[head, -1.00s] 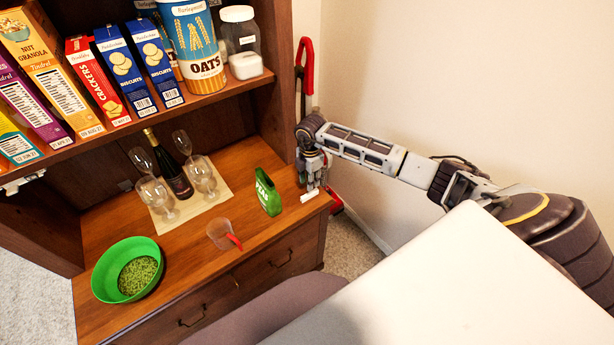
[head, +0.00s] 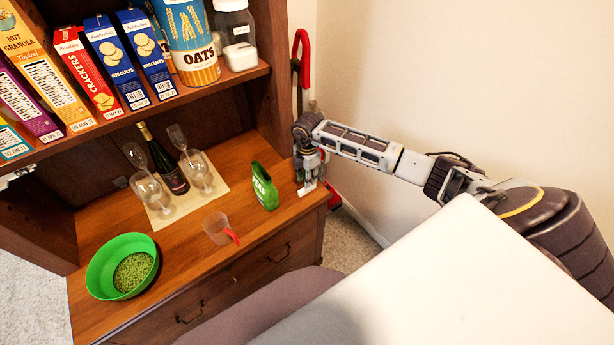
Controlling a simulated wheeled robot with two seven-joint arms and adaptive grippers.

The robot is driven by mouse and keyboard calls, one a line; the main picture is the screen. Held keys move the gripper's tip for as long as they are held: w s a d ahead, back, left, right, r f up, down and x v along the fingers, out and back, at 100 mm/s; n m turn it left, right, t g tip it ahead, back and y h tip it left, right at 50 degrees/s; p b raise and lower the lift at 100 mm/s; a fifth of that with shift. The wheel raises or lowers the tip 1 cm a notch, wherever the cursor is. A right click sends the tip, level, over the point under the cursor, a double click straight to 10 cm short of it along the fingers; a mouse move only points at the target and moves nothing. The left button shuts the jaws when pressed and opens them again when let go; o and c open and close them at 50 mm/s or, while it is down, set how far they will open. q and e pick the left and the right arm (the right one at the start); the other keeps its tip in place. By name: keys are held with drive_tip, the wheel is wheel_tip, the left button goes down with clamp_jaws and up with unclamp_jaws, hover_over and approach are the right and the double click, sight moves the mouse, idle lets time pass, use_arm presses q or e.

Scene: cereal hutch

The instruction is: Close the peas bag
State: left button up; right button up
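A clear cup with a red handle (head: 217,229) stands left of the bag. A green bowl of peas (head: 122,266) is at the left. Glasses and a dark bottle (head: 168,170) stand on a mat behind. The shelf (head: 200,92) with boxes overhangs the back.

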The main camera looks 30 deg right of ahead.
drive_tip(key=shift+f+b, duration=0.75)
drive_tip(key=shift+f, duration=0.4)
drive_tip(key=shift+f+b, duration=1.2)
drive_tip(key=shift+f, duration=0.75)
idle(0.3)
drive_tip(key=shift+r, duration=0.15)
idle(0.5)
clamp_jaws()
